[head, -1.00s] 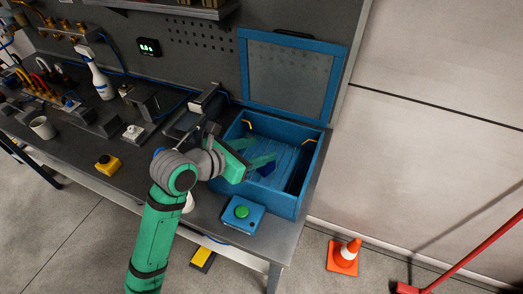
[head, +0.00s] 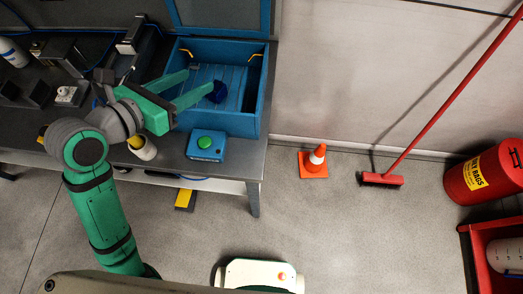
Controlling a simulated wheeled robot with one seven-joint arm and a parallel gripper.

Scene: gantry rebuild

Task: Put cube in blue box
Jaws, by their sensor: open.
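The blue box (head: 234,124) stands open at the right end of the workbench, its framed lid raised at the back. A dark blue block (head: 218,93), which looks like the cube, shows within the box's outline, over its ribbed floor. My gripper (head: 205,81) reaches over the box from the left with its two green fingers spread apart. The nearer finger's tip overlaps the block in the picture; I cannot tell whether they touch. Part of the block is hidden by that finger.
A small blue unit with a green button (head: 206,144) sits in front of the box. A white bottle (head: 143,149) stands by my wrist. An orange cone (head: 315,162) and a red broom (head: 382,180) stand on the floor, right of the bench (head: 247,164).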

